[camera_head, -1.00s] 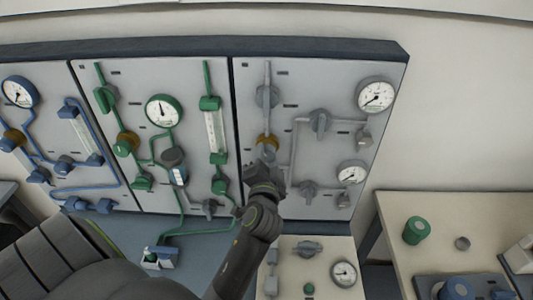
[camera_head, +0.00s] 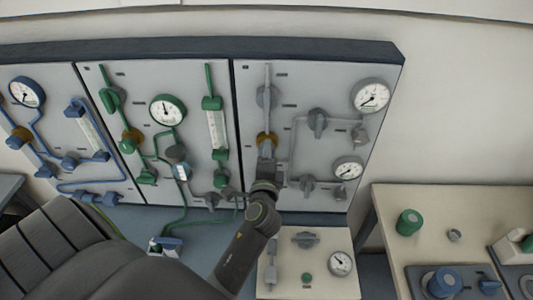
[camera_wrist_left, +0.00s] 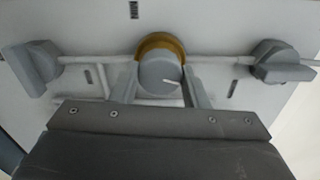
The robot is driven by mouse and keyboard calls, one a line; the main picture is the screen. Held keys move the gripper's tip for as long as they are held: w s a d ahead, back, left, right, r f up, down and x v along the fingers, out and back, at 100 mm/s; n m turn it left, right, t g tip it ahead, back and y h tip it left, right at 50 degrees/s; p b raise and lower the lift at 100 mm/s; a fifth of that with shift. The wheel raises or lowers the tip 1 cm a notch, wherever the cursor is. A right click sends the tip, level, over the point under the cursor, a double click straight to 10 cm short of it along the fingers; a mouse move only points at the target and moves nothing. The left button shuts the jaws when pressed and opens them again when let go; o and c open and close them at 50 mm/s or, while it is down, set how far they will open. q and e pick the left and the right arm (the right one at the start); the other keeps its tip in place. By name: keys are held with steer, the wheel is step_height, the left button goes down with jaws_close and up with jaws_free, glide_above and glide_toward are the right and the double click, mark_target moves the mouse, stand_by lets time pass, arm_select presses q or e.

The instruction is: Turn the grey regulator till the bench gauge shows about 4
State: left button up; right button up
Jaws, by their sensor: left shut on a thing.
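The grey regulator (camera_wrist_left: 160,74) is a round grey knob with a white mark and a brass collar, on the right-hand panel of the wall board. In the head view its brass collar (camera_head: 266,138) shows just above my gripper. My left gripper (camera_head: 266,152) reaches up to it from below. In the left wrist view the fingers (camera_wrist_left: 161,88) are shut on the knob, one on each side. The bench gauge (camera_head: 340,264) is a round white dial on the small bench below the panel. Its needle is too small to read exactly. My right gripper is not in view.
The grey panel (camera_head: 335,90) also carries an upper gauge (camera_head: 371,96), a lower gauge (camera_head: 347,169) and grey valves (camera_head: 317,122). A green panel with a gauge (camera_head: 167,110) stands left. A bench with a green cylinder (camera_head: 409,222) stands right.

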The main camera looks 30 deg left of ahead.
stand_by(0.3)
arm_select(q)
steer(key=o, duration=1)
steer(key=shift+a, duration=0.1)
